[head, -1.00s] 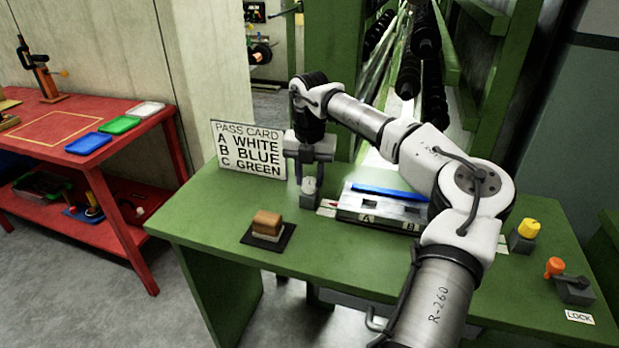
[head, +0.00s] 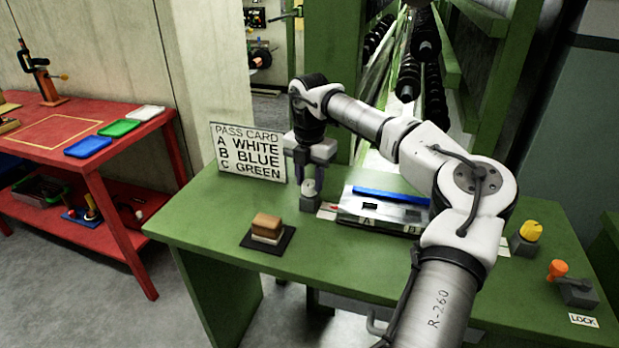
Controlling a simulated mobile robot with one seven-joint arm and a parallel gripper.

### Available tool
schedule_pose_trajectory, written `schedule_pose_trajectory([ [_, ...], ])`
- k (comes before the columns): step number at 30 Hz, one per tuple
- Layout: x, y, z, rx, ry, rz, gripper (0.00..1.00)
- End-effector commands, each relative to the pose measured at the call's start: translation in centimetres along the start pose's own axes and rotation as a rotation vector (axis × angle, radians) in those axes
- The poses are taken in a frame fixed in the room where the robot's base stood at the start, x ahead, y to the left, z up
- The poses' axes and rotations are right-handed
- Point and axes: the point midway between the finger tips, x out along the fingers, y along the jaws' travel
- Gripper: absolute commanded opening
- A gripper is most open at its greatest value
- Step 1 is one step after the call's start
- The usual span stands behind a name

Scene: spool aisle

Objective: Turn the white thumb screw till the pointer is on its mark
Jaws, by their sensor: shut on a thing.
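The white thumb screw (head: 309,187) stands on a small grey block (head: 309,201) on the green bench, left of the metal fixture. My gripper (head: 308,181) points straight down over it and is shut on the screw's head. A small red pointer (head: 334,209) shows beside the screw, by a white plate (head: 326,213). The mark is too small to make out, so I cannot tell whether the pointer is on it.
The metal fixture (head: 350,210) with a blue bar (head: 390,195) lies right of the screw. A pass card (head: 248,151) stands at left, behind a brown-and-white block (head: 266,228). A yellow knob (head: 530,231) and an orange knob (head: 557,269) are at right.

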Motion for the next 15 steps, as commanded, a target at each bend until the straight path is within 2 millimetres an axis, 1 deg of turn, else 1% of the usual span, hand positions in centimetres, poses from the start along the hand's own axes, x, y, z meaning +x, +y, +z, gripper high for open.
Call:
schedule_pose_trajectory([
  [2, -0.05, 0.0, 0.03, 0.0, -0.002, 0.001, 0.11],
  [3, -0.06, 0.01, 0.03, 0.0, -0.002, 0.001, 0.36],
  [7, -0.05, 0.0, 0.03, -0.001, -0.001, 0.001, 0.53],
  [8, -0.04, 0.0, 0.03, -0.001, -0.001, 0.001, 0.56],
  [15, -0.04, 0.0, 0.02, -0.001, -0.001, 0.001, 0.56],
])
